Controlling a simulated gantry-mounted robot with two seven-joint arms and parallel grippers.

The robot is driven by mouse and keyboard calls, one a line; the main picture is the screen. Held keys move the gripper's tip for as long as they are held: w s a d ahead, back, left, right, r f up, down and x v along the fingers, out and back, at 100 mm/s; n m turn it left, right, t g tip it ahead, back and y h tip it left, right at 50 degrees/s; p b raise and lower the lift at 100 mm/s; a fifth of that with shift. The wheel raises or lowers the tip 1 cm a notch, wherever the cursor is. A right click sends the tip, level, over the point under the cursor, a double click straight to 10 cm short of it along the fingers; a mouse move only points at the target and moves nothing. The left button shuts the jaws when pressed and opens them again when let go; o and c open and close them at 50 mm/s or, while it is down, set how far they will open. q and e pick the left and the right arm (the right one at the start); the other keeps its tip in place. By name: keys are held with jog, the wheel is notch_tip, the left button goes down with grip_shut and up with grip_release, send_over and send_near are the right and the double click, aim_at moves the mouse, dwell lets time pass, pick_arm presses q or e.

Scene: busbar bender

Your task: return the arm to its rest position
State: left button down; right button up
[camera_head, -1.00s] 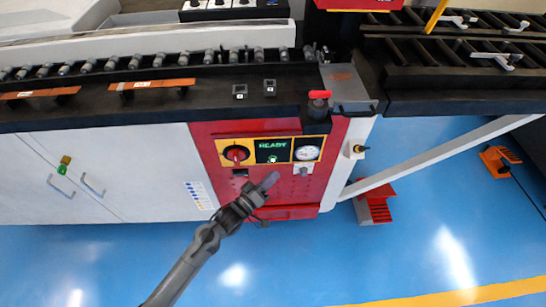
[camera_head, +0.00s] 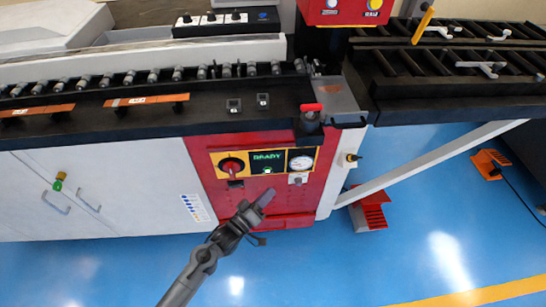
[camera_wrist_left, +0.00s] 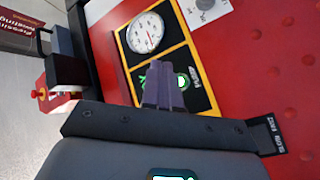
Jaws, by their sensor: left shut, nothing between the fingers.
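My left gripper (camera_head: 264,198) comes in from the bottom of the head view and hangs in front of the red cabinet, just below its control panel. Its fingers are closed together and empty. In the left wrist view the shut fingers (camera_wrist_left: 163,88) overlap the green-lit part of the panel. The panel (camera_head: 226,153) has a yellow border, a red rotary switch (camera_head: 233,166), a display with green letters reading READY (camera_head: 267,157) and a round gauge (camera_head: 301,162). The gauge also shows in the left wrist view (camera_wrist_left: 145,33). A gap between fingers and panel is hard to judge. My right gripper is not in view.
The black bench (camera_head: 140,125) with rollers and copper bars (camera_head: 147,100) runs along the left. A slanted white strut (camera_head: 430,160) and red foot pedal (camera_head: 370,210) are at right. The blue floor in front is clear.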

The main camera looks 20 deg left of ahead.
pick_arm(q)
jog(key=s+a+r+m+g+y+p, duration=0.25)
jog(key=s+r+g, duration=0.2)
jog(key=s, duration=0.55)
jog(key=s+a+r+m+g+y+p, duration=0.1)
jog(key=s+r+m+g+y+p, duration=0.25)
jog(key=s, duration=0.65)
jog(key=s+a+r+m+g+p, duration=0.1)
jog(key=s+r+m+g+p, duration=0.2)
jog(key=s+g, duration=0.45)
notch_tip(320, 180, up, 38)
jog(key=s+n+t+p, duration=0.1)
jog(key=p, duration=3.7)
jog(key=shift+s+p, duration=0.35)
jog(key=shift+p, duration=0.05)
jog(key=shift+f+t, duration=0.15)
jog(key=shift+t, duration=0.1)
